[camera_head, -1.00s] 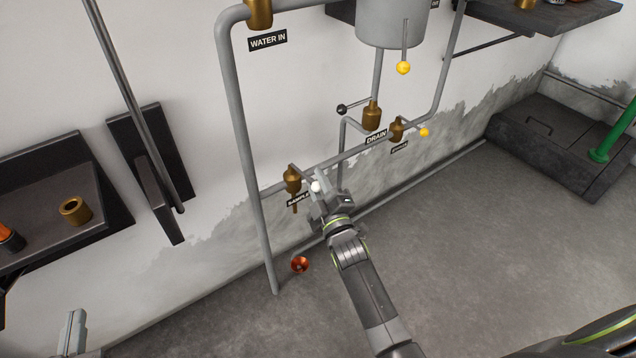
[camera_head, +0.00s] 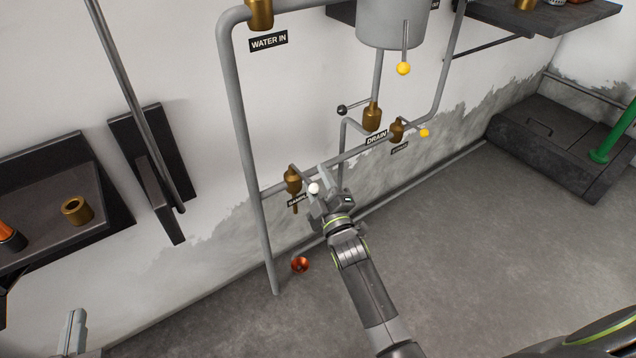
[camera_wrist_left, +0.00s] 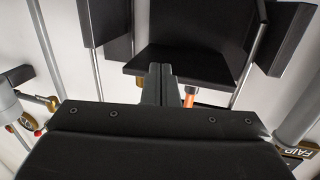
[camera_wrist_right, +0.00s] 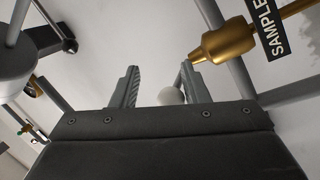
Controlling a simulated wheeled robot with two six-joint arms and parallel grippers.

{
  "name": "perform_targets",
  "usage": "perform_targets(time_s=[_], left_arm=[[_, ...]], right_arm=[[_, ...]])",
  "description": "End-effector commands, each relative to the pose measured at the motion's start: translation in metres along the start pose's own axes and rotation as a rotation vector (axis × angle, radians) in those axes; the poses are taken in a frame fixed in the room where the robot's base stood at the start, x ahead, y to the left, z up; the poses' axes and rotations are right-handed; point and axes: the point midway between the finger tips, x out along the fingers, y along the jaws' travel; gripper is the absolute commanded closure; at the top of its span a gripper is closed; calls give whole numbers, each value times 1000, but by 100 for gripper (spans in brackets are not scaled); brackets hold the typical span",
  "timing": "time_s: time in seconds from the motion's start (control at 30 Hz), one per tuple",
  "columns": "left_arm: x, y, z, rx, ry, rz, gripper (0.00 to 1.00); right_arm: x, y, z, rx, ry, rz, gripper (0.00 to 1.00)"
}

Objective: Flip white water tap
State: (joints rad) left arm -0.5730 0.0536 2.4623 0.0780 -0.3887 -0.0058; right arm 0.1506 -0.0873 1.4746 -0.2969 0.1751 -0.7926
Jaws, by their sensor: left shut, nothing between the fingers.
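The white knob (camera_head: 314,188) of the water tap sits at the end of a lever beside the brass SAMPLE valve (camera_head: 293,180) on the low pipe. My right gripper (camera_head: 319,186) is open around or close by the knob. In the right wrist view the white knob (camera_wrist_right: 171,96) shows between the two open fingers (camera_wrist_right: 160,88), nearer the right finger; contact cannot be told. The brass valve (camera_wrist_right: 228,40) is just right of the fingers there. My left gripper (camera_head: 75,328) is shut and empty at the lower left, also seen in the left wrist view (camera_wrist_left: 159,84).
A black-knobbed lever (camera_head: 342,109) and a yellow-knobbed one (camera_head: 424,133) are up and right of the right gripper. A vertical grey pipe (camera_head: 249,150) stands left of it. A dark shelf (camera_head: 40,200) is at left.

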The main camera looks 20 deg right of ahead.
Motion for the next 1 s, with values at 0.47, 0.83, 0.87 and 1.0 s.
perform_targets(time_s=[0.47,0.83,0.87,1.0], left_arm=[[0,0,0,0,0,0,100],[-3,0,17,-14,-97,4,100],[-4,1,21,-18,-121,5,100],[-12,2,44,-38,-250,13,100]], right_arm=[[1,0,-2,4,3,3,55],[-7,-1,0,1,-2,-2,55],[-8,-1,0,1,-2,-2,55],[-17,-1,0,1,-2,-2,55]])
